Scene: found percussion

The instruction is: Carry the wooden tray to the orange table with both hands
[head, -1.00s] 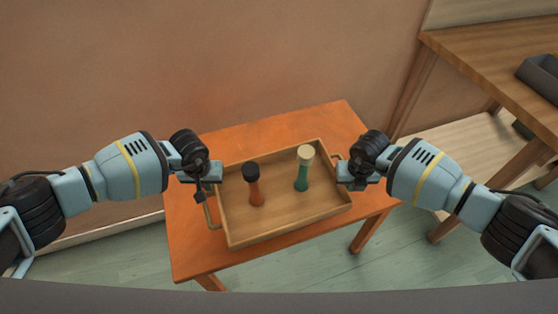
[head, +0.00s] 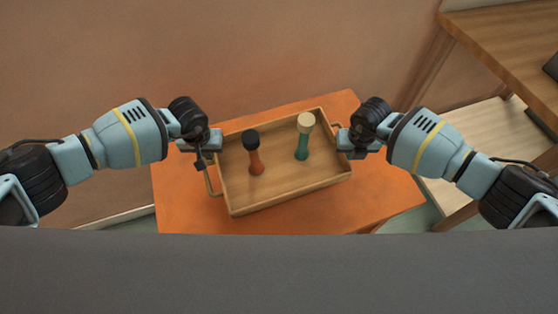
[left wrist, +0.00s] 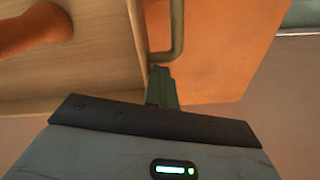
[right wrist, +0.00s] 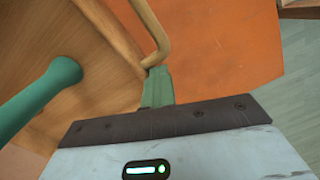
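The wooden tray (head: 285,201) is a shallow rectangular box with a looped handle at each end. In the head view it lies over the orange table (head: 385,205); whether it touches the tabletop I cannot tell. My left gripper (head: 207,160) is shut on the left handle, and the left wrist view shows its fingers at the handle's end (left wrist: 176,45). My right gripper (head: 345,145) is shut on the right handle, which shows in the right wrist view (right wrist: 152,32). An orange shaker with a black top (head: 256,162) and a green one with a cream top (head: 302,145) stand in the tray.
A brown wall (head: 230,60) rises behind the orange table. A wooden bench (head: 510,50) with a pale lower shelf (head: 480,140) stands at the right, beyond my right arm. Bare orange tabletop shows around the tray.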

